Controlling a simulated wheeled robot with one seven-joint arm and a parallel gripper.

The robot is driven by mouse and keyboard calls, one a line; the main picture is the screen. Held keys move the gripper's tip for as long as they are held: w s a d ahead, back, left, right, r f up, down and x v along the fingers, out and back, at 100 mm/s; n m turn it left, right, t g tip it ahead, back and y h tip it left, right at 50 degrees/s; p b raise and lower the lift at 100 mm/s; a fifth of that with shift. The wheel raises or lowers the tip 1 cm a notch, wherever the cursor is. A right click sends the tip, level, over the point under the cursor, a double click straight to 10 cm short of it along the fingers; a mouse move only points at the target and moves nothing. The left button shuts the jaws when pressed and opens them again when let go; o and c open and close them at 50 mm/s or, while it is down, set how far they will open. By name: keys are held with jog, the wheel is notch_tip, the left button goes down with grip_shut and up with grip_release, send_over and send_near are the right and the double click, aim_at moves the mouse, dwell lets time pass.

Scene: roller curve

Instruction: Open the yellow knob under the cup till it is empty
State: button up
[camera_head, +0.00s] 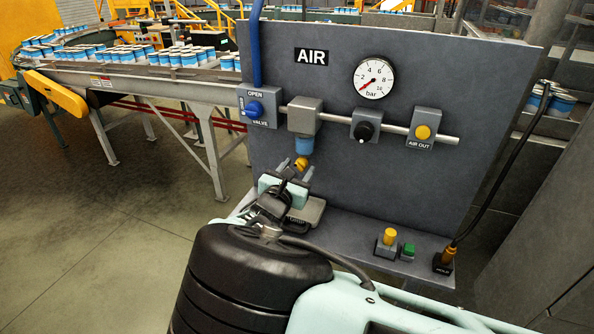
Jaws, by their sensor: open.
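The blue cup (304,145) hangs under a grey block on the pipe of the upright panel, left of centre. The yellow knob (301,164) is right below the cup. My gripper (294,169) is open, with its fingertips up at the knob, one finger to each side of it in the picture. I cannot tell whether the fingers touch the knob. The level of any liquid in the cup is too small to make out.
The grey panel (420,200) carries a blue valve knob (254,108), a pressure gauge (373,79), a black knob (364,131) and a yellow air-out button (423,132). Its ledge holds a yellow button (389,238) and a green one (409,249). A can conveyor (150,80) stands left.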

jog(key=shift+s, duration=0.1)
jog(key=p+v, duration=0.2)
jog(key=v, duration=1.5)
jog(key=shift+s+p, duration=0.15)
jog(key=shift+p, duration=0.15)
jog(key=shift+a, duration=0.1)
jog(key=shift+c, duration=0.3)
jog(key=c, duration=0.6)
jog(key=f+b, duration=0.1)
jog(key=b, duration=0.1)
jog(key=w+a+f+m+b, duration=0.1)
jog(key=b, duration=0.1)
jog(key=w+f+m+b, duration=0.1)
jog(key=b, duration=0.1)
jog(key=shift+w+a+f+h, duration=0.1)
jog(key=shift+w+a+h, duration=0.1)
jog(key=shift+a+h, duration=0.15)
grip_shut()
jog(key=w+a+f+m+h+b, duration=0.25)
jog(key=w+m+b, duration=0.45)
jog(key=b, duration=0.8)
jog(key=w+d+r+p, duration=0.4)
jog(key=w+d, duration=0.2)
jog(key=d, duration=0.1)
jog(key=shift+w+d+r+m+h, duration=0.15)
jog(key=shift+w+r+m+h, duration=0.15)
jog(key=shift+w+r+m, duration=0.1)
